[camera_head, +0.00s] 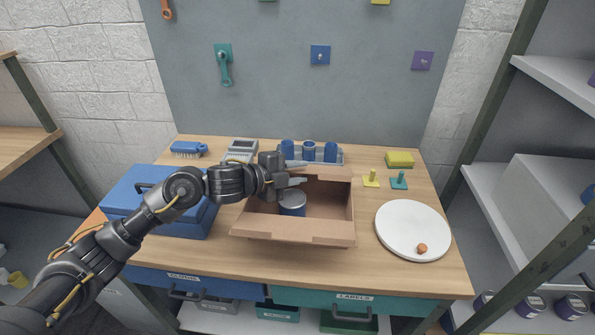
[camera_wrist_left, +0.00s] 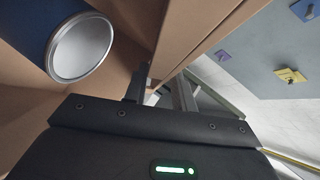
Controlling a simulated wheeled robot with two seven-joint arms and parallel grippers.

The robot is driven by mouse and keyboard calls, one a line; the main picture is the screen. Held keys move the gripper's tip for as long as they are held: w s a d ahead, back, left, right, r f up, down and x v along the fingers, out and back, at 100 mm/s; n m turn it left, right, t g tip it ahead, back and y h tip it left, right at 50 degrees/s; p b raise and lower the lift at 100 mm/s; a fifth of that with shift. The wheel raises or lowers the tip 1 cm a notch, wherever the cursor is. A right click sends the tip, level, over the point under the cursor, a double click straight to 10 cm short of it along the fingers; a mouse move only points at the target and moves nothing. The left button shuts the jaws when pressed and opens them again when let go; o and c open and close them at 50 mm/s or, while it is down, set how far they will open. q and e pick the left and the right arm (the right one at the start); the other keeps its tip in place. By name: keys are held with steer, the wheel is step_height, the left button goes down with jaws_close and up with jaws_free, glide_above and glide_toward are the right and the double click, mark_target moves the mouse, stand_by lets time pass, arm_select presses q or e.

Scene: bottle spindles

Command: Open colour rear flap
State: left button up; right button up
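A brown cardboard box (camera_head: 292,232) stands open on the table with a blue can (camera_head: 292,203) with a pale round top inside. Its front flap hangs outward toward me. The rear flap (camera_head: 330,173) is at the back edge; it also shows in the left wrist view (camera_wrist_left: 196,32) as a brown panel. My left gripper (camera_head: 303,173) is at the left end of the rear flap, fingers apart. In the left wrist view the fingers (camera_wrist_left: 160,92) are on either side of the flap's lower edge; I cannot tell whether they touch it. My right gripper is not in view.
A blue case (camera_head: 140,190) stands left under my arm. A tray with several blue cups (camera_head: 309,151) and a grey device (camera_head: 241,149) are behind the box.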

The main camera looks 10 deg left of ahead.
arm_select(q)
jaws_close()
stand_by(1.5)
